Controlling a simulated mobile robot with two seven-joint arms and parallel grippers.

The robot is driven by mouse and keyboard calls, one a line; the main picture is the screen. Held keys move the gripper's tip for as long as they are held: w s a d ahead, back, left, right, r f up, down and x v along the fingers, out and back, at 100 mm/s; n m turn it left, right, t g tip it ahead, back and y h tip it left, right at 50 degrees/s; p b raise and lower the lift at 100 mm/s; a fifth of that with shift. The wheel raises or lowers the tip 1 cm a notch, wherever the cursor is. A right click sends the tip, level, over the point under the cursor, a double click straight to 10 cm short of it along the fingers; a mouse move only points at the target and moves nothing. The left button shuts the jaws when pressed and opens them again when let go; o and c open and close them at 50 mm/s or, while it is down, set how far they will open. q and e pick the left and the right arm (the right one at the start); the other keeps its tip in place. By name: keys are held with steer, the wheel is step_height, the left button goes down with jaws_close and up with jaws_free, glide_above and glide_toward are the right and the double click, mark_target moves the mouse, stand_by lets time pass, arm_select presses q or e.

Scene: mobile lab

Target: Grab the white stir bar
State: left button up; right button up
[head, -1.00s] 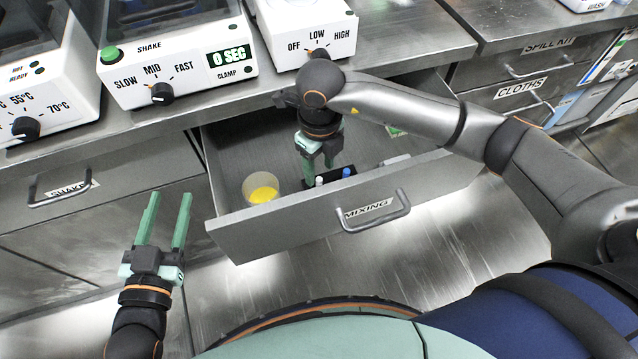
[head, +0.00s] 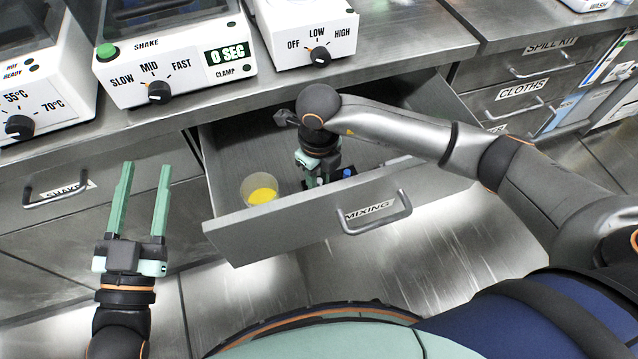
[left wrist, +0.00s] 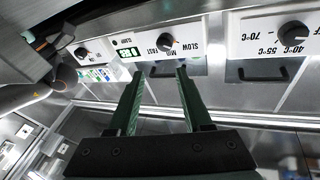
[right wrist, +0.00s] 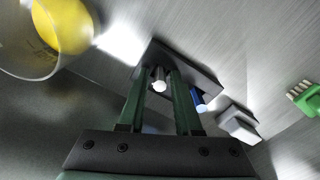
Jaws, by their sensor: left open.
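The white stir bar (right wrist: 160,84) stands upright in a black holder (right wrist: 209,78) inside the open mixing drawer (head: 290,226). A blue stir bar (right wrist: 198,101) stands beside it and also shows in the head view (head: 348,173). My right gripper (head: 318,184) points down into the drawer. In the right wrist view its fingers (right wrist: 160,76) are apart, with the white stir bar between them; I cannot tell whether they touch it. My left gripper (head: 146,165) is open and empty, left of the drawer.
A clear beaker with yellow contents (head: 260,189) stands in the drawer left of my right gripper. A grey block (right wrist: 238,123) and a green brush-like item (right wrist: 309,98) lie on the other side. White bench devices (head: 175,60) stand above. The shaker drawer (head: 60,195) is closed.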

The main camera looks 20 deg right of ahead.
jaws_close()
steer(key=shift+r, duration=0.15)
